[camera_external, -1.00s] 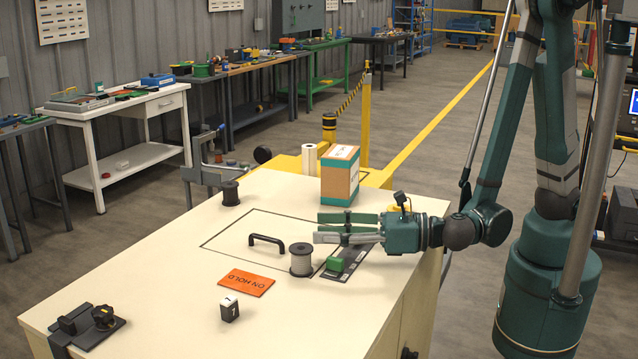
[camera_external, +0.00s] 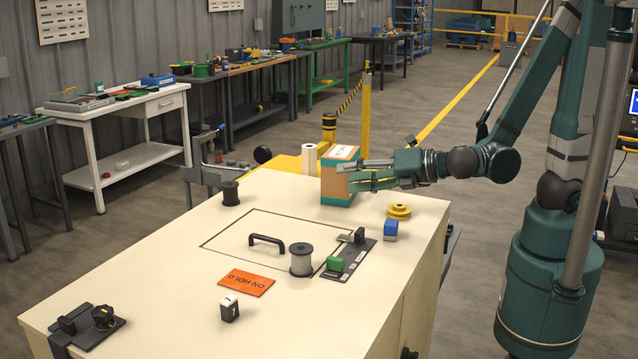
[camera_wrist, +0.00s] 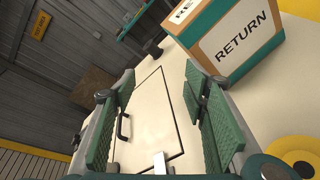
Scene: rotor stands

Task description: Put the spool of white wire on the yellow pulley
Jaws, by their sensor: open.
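The spool of white wire (camera_external: 301,260) stands upright on the bench, between the black handle and the green block, with pale wire between dark flanges. The yellow pulley (camera_external: 399,212) lies flat near the bench's right edge; part of it shows at the lower right of the wrist view (camera_wrist: 293,148). My gripper (camera_external: 343,176) is open and empty, raised in front of the cardboard box in the external view. Its two green-padded fingers are well apart in the wrist view (camera_wrist: 162,88). It is apart from the spool and the pulley.
A cardboard RETURN box (camera_wrist: 245,38) stands beside my gripper. A dark spool (camera_external: 230,193) sits at the far left. A black handle (camera_external: 267,240), a green block (camera_external: 334,264), a blue block (camera_external: 390,229) and an orange ON HOLD plate (camera_external: 246,282) occupy the bench.

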